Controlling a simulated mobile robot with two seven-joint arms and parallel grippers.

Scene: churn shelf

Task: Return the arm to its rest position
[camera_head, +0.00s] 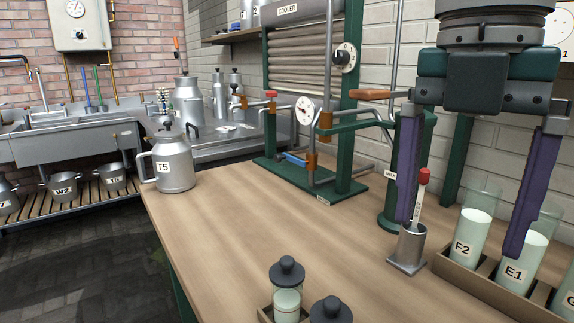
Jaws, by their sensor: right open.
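My right gripper (462,225) comes down from the top right with its two purple fingers wide apart and nothing between them. Its left finger hangs just behind or beside a small metal stand (408,248) that holds a red-capped white stick (421,195). Its right finger overlaps the glass of pale liquid marked E1 (513,272) in the picture; I cannot tell whether they touch. The glass marked F2 (466,247) shows between the fingers, lower down. My left gripper is out of view.
A wooden rack (480,288) holds the glasses at right. Black-lidded jars (287,290) stand at the front edge. A can marked T5 (174,165) stands at the table's far left corner. A green-framed cooler (315,120) stands behind. The table's middle (260,225) is clear.

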